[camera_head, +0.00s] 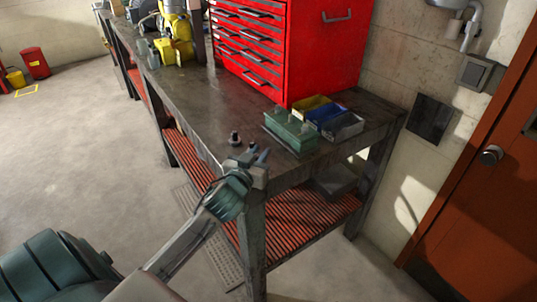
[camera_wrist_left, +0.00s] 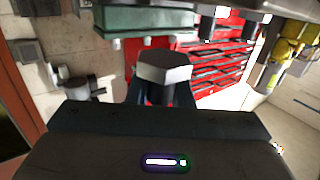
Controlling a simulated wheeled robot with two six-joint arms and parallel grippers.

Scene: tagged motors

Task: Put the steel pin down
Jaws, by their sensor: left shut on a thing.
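My left gripper (camera_head: 258,156) is above the near corner of the workbench (camera_head: 205,110). In the left wrist view my left gripper (camera_wrist_left: 162,92) is shut on a steel pin (camera_wrist_left: 163,68) with a grey hexagonal head and dark shank. In the head view the held pin is too small to make out clearly. A small dark peg (camera_head: 234,138) stands on the bench top just left of the gripper. A green block (camera_head: 290,131) with several small upright pieces lies beyond the gripper to the right. My right gripper is not in view.
Yellow (camera_head: 308,104), blue (camera_head: 328,111) and grey (camera_head: 345,127) bins stand behind the green block. A red drawer cabinet (camera_head: 322,55) stands behind them. A yellow machine (camera_head: 177,35) is farther left. Bare bench top lies left of the peg.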

